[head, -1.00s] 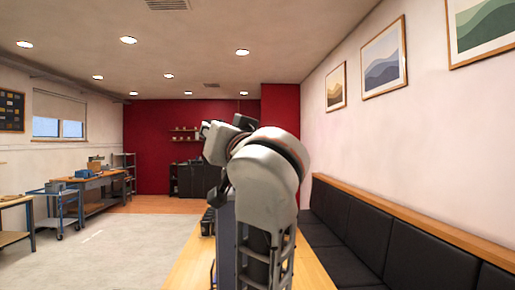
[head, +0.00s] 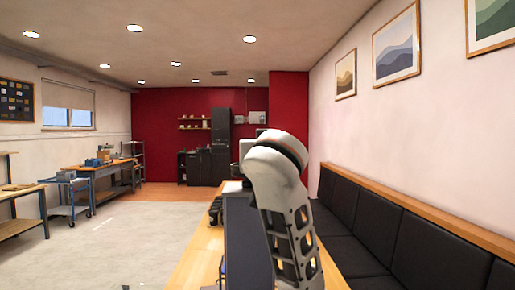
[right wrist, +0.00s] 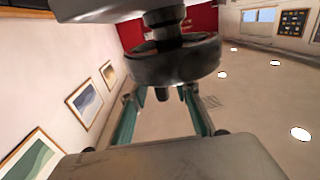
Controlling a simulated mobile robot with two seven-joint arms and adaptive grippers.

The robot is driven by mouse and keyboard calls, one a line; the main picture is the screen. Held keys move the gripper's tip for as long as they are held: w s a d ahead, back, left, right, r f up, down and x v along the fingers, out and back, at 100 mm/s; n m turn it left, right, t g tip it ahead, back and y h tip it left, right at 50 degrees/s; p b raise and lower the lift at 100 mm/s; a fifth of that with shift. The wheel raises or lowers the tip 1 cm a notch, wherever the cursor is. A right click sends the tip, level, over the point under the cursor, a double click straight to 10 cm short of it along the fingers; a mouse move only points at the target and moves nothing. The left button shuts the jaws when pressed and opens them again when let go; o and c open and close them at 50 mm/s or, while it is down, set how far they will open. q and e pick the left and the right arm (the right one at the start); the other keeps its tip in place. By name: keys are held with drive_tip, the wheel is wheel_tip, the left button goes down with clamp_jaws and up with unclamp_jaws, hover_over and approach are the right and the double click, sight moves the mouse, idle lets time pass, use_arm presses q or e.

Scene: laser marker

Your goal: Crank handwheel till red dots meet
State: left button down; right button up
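In the right wrist view a dark grey round wheel (right wrist: 165,64) hangs on a thick shaft under a pale machine body; it looks like the handwheel. A short dark knob sticks out below its rim. My right gripper (right wrist: 164,95) has its two teal-sided fingers spread around the knob, with gaps showing on both sides; contact cannot be told. In the head view a dark upright body (head: 246,240), probably part of the laser marker, stands behind my arm. The arm hides the wheel and the right gripper there. No red dots can be made out. My left gripper is out of view.
A wooden bench top (head: 197,262) lies under the dark body. A black padded bench (head: 375,235) lines the right wall. Open pale floor (head: 120,245) lies to the left, with a blue cart (head: 67,190) and a workbench (head: 100,170) beyond.

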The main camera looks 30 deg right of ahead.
drive_tip(key=shift+w+d, duration=0.1)
drive_tip(key=shift+w, duration=0.1)
drive_tip(key=shift+c, duration=0.3)
clamp_jaws()
drive_tip(key=shift+n+y, duration=0.3)
drive_tip(key=shift+y, duration=0.1)
